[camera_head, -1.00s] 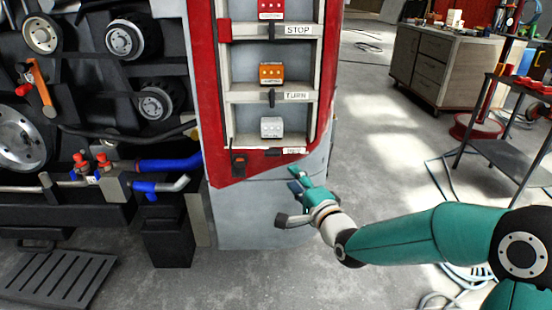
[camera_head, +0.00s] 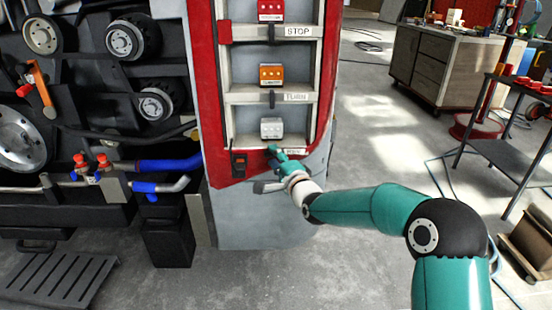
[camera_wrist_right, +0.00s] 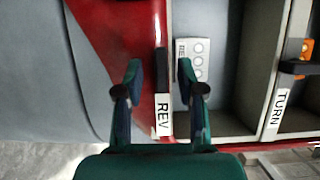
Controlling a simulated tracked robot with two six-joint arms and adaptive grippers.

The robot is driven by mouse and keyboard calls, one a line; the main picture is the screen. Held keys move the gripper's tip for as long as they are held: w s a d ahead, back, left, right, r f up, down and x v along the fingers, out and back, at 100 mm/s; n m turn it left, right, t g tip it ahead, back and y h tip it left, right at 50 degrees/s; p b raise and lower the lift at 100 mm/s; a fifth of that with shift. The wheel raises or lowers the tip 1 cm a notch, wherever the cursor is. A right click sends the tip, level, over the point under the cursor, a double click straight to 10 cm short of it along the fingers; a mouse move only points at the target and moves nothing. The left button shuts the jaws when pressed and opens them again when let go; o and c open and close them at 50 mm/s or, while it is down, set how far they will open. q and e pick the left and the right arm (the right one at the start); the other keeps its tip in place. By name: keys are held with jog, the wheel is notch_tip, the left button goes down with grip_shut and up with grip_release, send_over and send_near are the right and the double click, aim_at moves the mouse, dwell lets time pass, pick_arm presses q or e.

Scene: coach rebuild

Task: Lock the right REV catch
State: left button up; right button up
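The right REV catch (camera_wrist_right: 161,70) is a dark bar on the lowest ledge of the red-framed lamp housing, next to the REV label (camera_wrist_right: 163,115). The bar lies along the ledge. The label also shows in the head view (camera_head: 293,152). My right gripper (camera_head: 273,150) is at this ledge; in the right wrist view my right gripper (camera_wrist_right: 159,80) is open, one finger on each side of the catch. I cannot tell whether the fingers touch it. The white REV lamp unit (camera_head: 271,127) sits in the bay above. My left gripper is not in view.
The TURN catch (camera_head: 271,98) and STOP catch (camera_head: 271,32) stand upright across their ledges. An orange lamp (camera_head: 271,75) and red lamp (camera_head: 270,10) fill the upper bays. A switch (camera_head: 239,163) is on the red panel.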

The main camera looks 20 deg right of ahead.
jog(key=shift+c, duration=0.3)
grip_shut()
jog(key=shift+n, duration=0.4)
jog(key=n+g+h+p, duration=0.1)
jog(key=n+p, duration=0.2)
jog(key=p, duration=0.3)
jog(key=n+g+h+p, duration=0.2)
jog(key=n+p, duration=0.2)
jog(key=p, duration=0.3)
jog(key=n+g+h+p, duration=0.1)
jog(key=n+p, duration=0.3)
jog(key=p, duration=0.3)
jog(key=shift+a+r+g+h, duration=0.3)
jog(key=shift+a+r+g, duration=0.1)
jog(key=shift+f+n+h+p, duration=0.15)
jog(key=shift+n+h+p, duration=0.15)
jog(key=shift+n+p, duration=0.7)
jog(key=shift+f+p, duration=0.1)
jog(key=shift+p, duration=0.2)
